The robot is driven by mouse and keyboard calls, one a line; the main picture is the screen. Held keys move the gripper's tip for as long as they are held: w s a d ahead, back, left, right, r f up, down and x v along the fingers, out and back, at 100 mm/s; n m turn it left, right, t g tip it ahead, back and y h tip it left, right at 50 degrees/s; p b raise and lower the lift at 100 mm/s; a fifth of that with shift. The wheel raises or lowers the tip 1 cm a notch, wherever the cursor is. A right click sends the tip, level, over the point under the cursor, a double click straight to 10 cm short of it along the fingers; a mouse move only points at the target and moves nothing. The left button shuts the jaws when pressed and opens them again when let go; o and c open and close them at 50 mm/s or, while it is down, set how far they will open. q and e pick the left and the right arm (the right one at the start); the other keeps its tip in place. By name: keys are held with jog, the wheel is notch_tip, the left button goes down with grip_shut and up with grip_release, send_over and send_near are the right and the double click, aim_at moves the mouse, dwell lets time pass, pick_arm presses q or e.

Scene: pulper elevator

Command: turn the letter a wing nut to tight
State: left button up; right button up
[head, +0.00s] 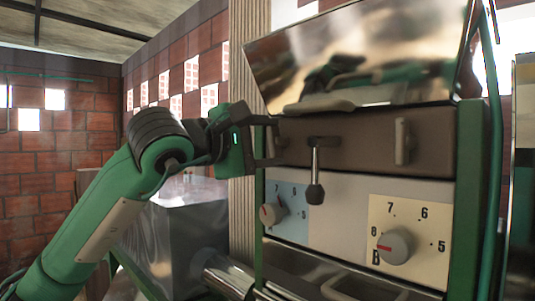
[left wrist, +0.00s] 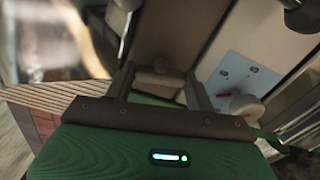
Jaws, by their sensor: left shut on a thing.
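The left wing nut (left wrist: 160,82), pale and rounded, sits on the brown strip of the machine, above the blue plate (left wrist: 238,72). My left gripper (head: 275,142) reaches it from the left in the head view, its dark fingers hiding most of it. In the left wrist view the two fingers (left wrist: 160,92) are shut on the wing nut, one at each side. The blue plate also shows in the head view (head: 295,200); no letter A is readable there. A second wing nut (head: 402,141) stands upright at the right, above the plate marked B (head: 425,212). My right gripper is out of view.
A lever with a dark knob (head: 315,192) hangs just right of my left gripper. Below are a left dial (head: 271,214) and a right dial (head: 394,246). A shiny metal hopper (head: 360,55) overhangs the strip, and a green frame post (head: 468,190) bounds the right.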

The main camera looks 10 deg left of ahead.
pick_arm(q)
jog(key=shift+m+b, duration=0.45)
jog(key=shift+m, duration=0.65)
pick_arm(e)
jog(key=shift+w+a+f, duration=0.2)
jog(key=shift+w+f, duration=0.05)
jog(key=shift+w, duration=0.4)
pick_arm(q)
jog(key=o, duration=1)
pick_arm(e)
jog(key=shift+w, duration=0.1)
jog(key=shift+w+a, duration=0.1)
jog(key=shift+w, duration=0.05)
